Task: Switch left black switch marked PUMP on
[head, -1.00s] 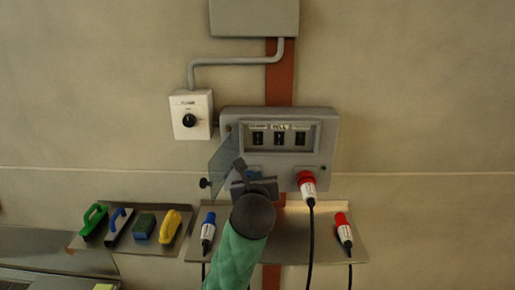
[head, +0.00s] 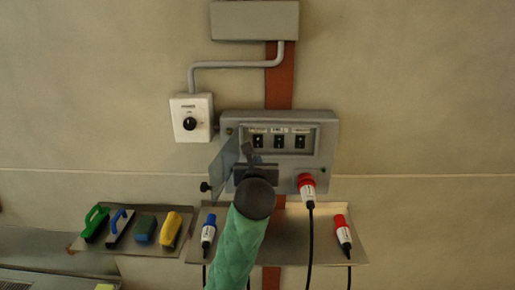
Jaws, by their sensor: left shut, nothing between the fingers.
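A grey control box (head: 327,160) on the wall has a recessed panel with three black switches in a row. The left black switch (head: 258,141) sits beside a middle switch (head: 279,141) and a right switch (head: 300,141). The labels above them are too small to read surely. My left gripper (head: 248,152) is shut and empty, with its tips just below and left of the left switch. Whether it touches the switch cannot be told. Its wrist and green-sleeved arm hide the box's lower left part. My right gripper is not in view.
A clear flap (head: 222,160) stands open at the box's left. A red plug (head: 306,184) sits in the box's lower right. A white knob box (head: 191,118) is at left. Below, a metal shelf (head: 285,245) holds blue and red connectors; brushes and sponges lie further left.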

